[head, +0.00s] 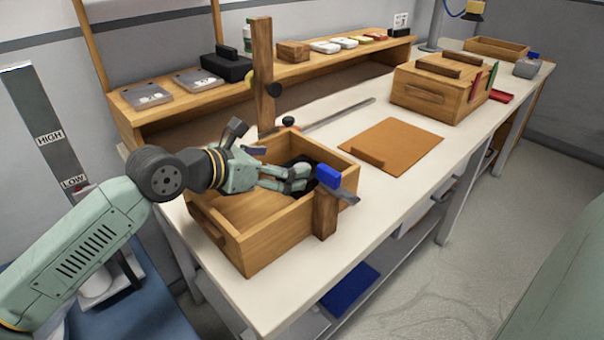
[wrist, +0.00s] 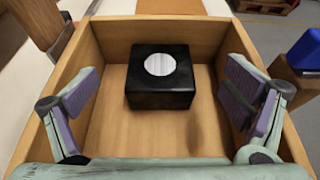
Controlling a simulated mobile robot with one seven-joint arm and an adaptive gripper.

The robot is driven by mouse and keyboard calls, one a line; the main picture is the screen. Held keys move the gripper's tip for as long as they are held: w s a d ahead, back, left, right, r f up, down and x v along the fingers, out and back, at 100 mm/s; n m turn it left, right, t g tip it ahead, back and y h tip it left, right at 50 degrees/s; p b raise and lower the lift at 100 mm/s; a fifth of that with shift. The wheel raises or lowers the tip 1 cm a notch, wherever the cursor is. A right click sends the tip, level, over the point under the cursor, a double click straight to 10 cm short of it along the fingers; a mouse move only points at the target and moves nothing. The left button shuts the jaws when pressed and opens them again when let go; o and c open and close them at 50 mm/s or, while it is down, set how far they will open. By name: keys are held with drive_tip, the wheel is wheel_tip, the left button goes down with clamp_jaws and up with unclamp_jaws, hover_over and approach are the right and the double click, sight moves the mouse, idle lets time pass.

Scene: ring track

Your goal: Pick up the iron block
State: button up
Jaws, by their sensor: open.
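The iron block is a dark, near-black square block (wrist: 160,88) with a round pale disc on top. It sits on the floor of an open wooden box (wrist: 120,140), toward the far wall in the wrist view. In the head view the block (head: 297,163) is mostly hidden behind my gripper. My gripper (head: 300,178) reaches into the wooden box from the left. In the wrist view its two padded fingers (wrist: 160,105) are spread wide, one on each side of the block, with clear gaps. Nothing is between the pads at their near end.
A wooden post (head: 262,75) rises behind the box. A blue-topped piece (head: 328,176) stands at its right front wall. An orange-brown board (head: 397,146) lies to the right on the white bench (head: 345,205). A wooden toolbox (head: 440,88) stands farther back.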

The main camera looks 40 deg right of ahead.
drive_tip(key=shift+f, duration=0.7)
drive_tip(key=p+x, duration=0.2)
drive_tip(key=x, duration=0.4)
drive_tip(key=shift+d+f, duration=0.15)
drive_tip(key=shift+d, duration=0.25)
drive_tip(key=shift+d+f, duration=0.25)
drive_tip(key=shift+d, duration=0.05)
drive_tip(key=c, duration=2)
drive_tip(key=shift+r, duration=0.15)
